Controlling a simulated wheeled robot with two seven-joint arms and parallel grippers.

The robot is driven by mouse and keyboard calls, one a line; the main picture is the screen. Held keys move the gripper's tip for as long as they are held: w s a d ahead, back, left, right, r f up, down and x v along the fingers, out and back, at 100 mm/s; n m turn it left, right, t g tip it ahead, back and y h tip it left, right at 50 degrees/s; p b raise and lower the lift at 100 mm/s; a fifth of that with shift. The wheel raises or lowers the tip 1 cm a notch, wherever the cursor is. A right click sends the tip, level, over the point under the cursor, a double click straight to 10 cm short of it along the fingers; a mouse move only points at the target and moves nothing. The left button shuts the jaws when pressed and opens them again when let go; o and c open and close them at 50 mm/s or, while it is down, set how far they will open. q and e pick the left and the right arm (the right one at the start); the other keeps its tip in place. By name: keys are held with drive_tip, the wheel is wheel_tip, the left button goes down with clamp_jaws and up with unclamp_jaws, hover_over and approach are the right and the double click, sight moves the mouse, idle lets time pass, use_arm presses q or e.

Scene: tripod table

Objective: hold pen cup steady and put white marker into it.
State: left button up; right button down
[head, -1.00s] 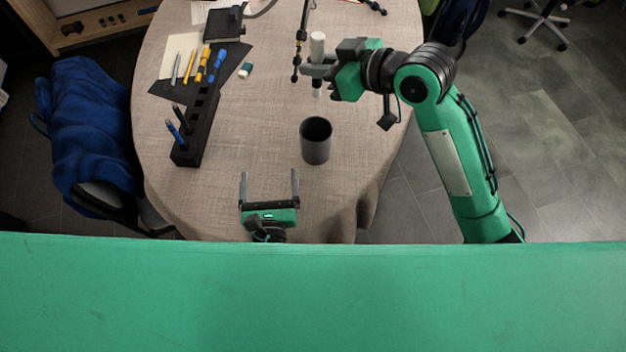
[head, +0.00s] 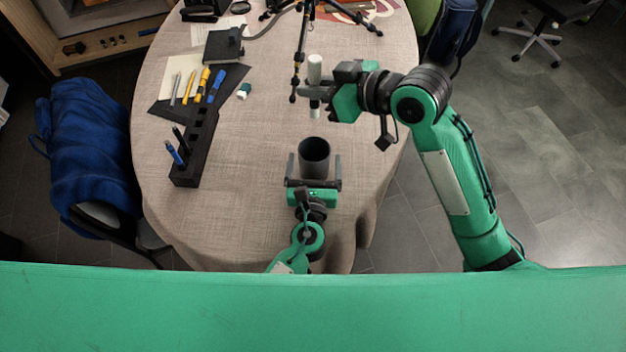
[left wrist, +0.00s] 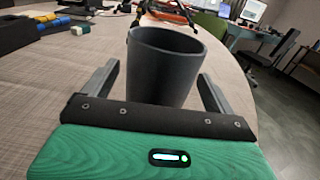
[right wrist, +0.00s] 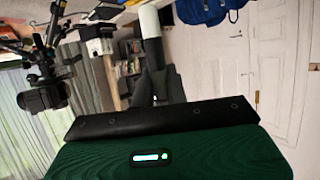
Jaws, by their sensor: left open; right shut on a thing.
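The dark grey pen cup (head: 314,157) stands upright on the table. My left gripper (head: 314,170) is open with one finger on each side of the cup; in the left wrist view the cup (left wrist: 162,70) sits between the fingers, with gaps visible. My right gripper (head: 316,90) is shut on the white marker (head: 315,70) and holds it upright above the table, beyond the cup. The marker (right wrist: 151,30) also shows between the fingers in the right wrist view. Its lower end shows below the fingers in the head view.
A black pen holder block (head: 193,150) with pens stands at the left. Several markers (head: 205,82) lie on a dark mat behind it, near a small green and white eraser (head: 243,91). Black tripod legs (head: 303,45) stand at the back. Table right of the cup is clear.

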use_arm(q)
drive_tip(key=shift+w, duration=1)
drive_tip(key=c, duration=1.2)
drive_tip(key=shift+o, duration=0.2)
use_arm(e)
wheel_tip(320, 180, down, 13)
drive_tip(key=c, duration=1.3)
unclamp_jaws()
